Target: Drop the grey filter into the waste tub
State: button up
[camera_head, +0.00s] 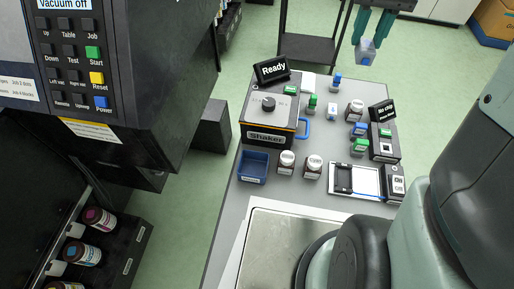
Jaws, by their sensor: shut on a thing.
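My gripper (374,36) is at the top right, beyond the far edge of the bench, with its teal fingers pointing down. It is shut on a small grey piece, which looks like the grey filter (366,53), and holds it off the bench. The label on the piece is too small to read. A blue open tub (253,166) with a small label stands at the bench's left edge, in front of the shaker. It looks like the waste tub, and its inside appears empty. My gripper is far from this tub, up and to the right of it.
The shaker (268,122) with a "Ready" sign stands behind the tub. Two white-capped bottles (287,163) (313,166) stand right of the tub. Several small green and blue items crowd the bench middle. A black-framed tray (368,181) lies at right. A large printer (120,90) fills the left.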

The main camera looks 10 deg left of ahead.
jog(key=shift+a, duration=0.1)
jog(key=s+a+f, duration=0.5)
jog(key=a+f, duration=0.3)
jog(key=f, duration=0.3)
jog(key=s+a+f, duration=0.6)
jog(key=a+f, duration=0.3)
jog(key=f, duration=0.3)
jog(key=shift+s+a+f, duration=0.25)
jog(key=shift+s, duration=0.05)
jog(key=o, duration=1.1)
